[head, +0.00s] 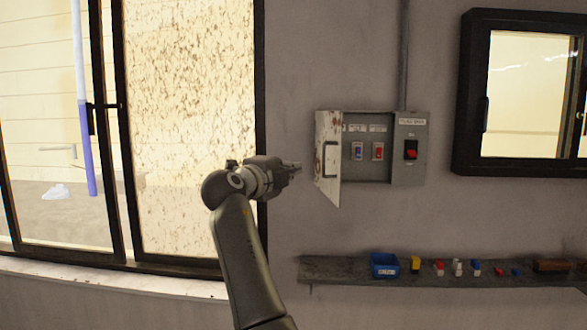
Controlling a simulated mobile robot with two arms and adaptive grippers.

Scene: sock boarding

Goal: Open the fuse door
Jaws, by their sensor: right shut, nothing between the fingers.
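The fuse box (409,175) is a grey metal box on the wall, right of the picture's middle. Its fuse door (320,180) is hinged on the left and stands swung open to the left, with rust marks and a dark handle. Inside show a blue-purple fuse (358,151) and a red fuse (377,151). A red switch (411,154) sits on the box's right part. My right gripper (297,168) is shut and empty, just left of the door in the picture; whether it touches the door I cannot tell. My left gripper is not in view.
A shelf (340,271) below the box bears a blue bin (384,265) and several small coloured parts. A large dark-framed window (187,130) stands at left, a smaller window (467,110) at right. A conduit (403,60) runs up from the box.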

